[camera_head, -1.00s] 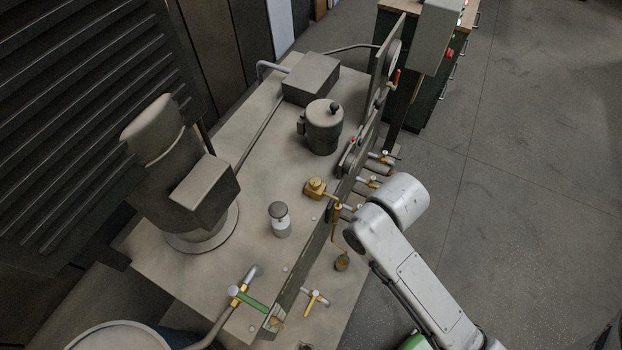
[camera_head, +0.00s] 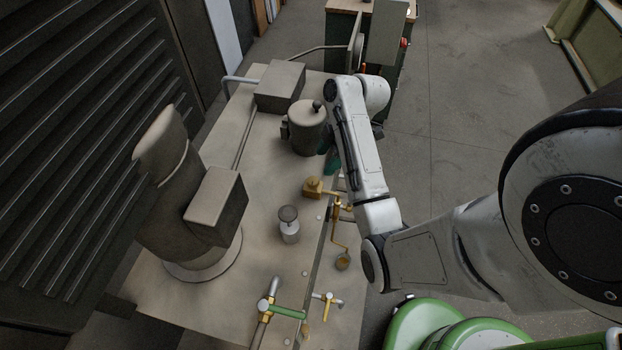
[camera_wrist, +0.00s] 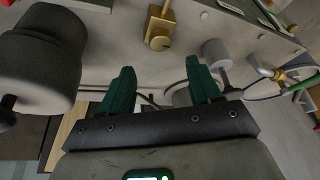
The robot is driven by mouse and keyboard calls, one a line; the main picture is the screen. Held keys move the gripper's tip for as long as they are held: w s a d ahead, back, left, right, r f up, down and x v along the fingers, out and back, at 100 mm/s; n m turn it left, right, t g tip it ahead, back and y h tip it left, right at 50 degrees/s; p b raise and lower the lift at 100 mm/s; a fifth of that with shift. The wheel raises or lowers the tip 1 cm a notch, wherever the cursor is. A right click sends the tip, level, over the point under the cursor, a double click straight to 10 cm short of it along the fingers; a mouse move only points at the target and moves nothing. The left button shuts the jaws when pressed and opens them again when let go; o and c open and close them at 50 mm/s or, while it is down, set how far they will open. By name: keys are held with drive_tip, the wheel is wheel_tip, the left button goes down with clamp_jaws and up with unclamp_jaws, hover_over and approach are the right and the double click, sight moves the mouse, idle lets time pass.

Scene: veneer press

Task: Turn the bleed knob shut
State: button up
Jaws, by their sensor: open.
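I cannot tell for certain which fitting is the bleed knob. A small brass fitting with a cross handle (camera_head: 326,299) stands at the bench's near right edge. A brass block valve (camera_head: 313,187) with a thin brass pipe sits mid-edge; it also shows in the wrist view (camera_wrist: 158,38). My gripper (camera_wrist: 160,88) is open, with two green fingers apart and nothing held. A grey round part shows behind the fingers, not gripped. In the head view a green finger (camera_head: 330,160) shows beside the dark lidded pot; the rest is hidden by my arm.
The dark pot (camera_head: 307,128) and a grey box (camera_head: 280,86) stand at the far end of the bench (camera_head: 270,190). A green-levered valve (camera_head: 287,311) is at the near edge. Open floor (camera_head: 440,130) lies to the right.

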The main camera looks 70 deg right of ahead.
sight(313, 180)
drive_tip(key=x, duration=0.8)
drive_tip(key=shift+f+p, duration=0.3)
drive_tip(key=shift+p, duration=0.1)
drive_tip(key=shift+c, duration=0.2)
drive_tip(key=c, duration=1)
